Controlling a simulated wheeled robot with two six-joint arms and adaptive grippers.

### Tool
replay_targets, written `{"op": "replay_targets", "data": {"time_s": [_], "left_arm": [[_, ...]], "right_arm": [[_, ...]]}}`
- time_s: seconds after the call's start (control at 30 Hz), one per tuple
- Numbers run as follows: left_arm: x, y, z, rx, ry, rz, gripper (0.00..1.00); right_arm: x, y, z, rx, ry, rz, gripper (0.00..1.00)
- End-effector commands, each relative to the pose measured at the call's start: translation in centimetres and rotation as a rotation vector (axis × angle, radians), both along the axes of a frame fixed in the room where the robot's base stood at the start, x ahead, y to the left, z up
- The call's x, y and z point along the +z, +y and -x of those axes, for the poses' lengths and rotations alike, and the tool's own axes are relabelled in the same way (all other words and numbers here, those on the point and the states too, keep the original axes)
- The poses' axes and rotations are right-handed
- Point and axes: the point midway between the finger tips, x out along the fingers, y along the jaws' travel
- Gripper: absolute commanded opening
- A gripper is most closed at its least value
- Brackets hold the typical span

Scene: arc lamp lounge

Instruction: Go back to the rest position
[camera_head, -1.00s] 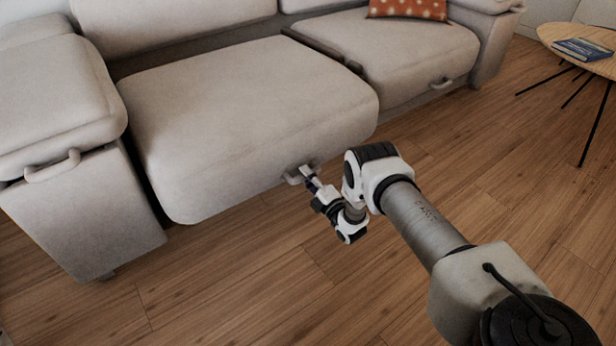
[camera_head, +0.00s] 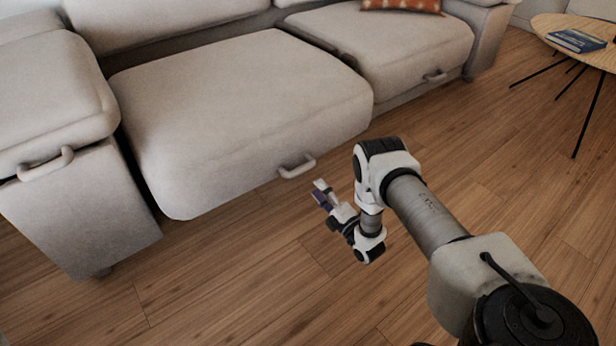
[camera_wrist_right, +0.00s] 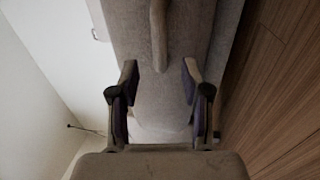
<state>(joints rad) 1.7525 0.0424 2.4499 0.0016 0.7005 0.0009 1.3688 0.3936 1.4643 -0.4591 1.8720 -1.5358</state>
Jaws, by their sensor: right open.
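My right gripper (camera_head: 322,192) is open and empty in the head view, in front of the sofa and a little right of and below the handle (camera_head: 297,166) on the near seat's front. It is apart from that handle. In the right wrist view the two fingers of my right gripper (camera_wrist_right: 160,75) stand apart, with a handle (camera_wrist_right: 159,35) ahead of them and nothing between them. My left gripper is in neither view.
The light grey sofa (camera_head: 240,110) fills the upper left. Its left section has a handle (camera_head: 46,164), and its right seat has another (camera_head: 435,76). A round wooden table (camera_head: 550,27) with thin black legs holds a blue book (camera_head: 577,41). The wooden floor (camera_head: 240,270) is clear.

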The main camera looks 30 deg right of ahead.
Motion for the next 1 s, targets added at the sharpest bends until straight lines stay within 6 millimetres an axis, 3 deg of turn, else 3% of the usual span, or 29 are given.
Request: {"op": "replay_targets", "data": {"time_s": [0.1,0.2,0.73,0.87,1.0], "left_arm": [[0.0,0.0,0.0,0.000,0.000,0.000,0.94],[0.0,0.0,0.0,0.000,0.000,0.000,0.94],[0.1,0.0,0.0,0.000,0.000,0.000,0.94],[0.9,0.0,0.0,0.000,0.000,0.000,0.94],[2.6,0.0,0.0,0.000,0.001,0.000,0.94]], "right_arm": [[-0.4,-0.2,2.0,-0.001,0.002,0.000,0.47],[-0.5,-0.2,2.7,0.000,0.000,0.000,0.47],[-0.4,-0.2,2.7,0.001,-0.003,0.001,0.47],[2.0,0.5,1.4,0.012,-0.034,-0.001,0.47],[7.0,4.2,-0.9,0.063,-0.069,-0.028,0.47]]}}
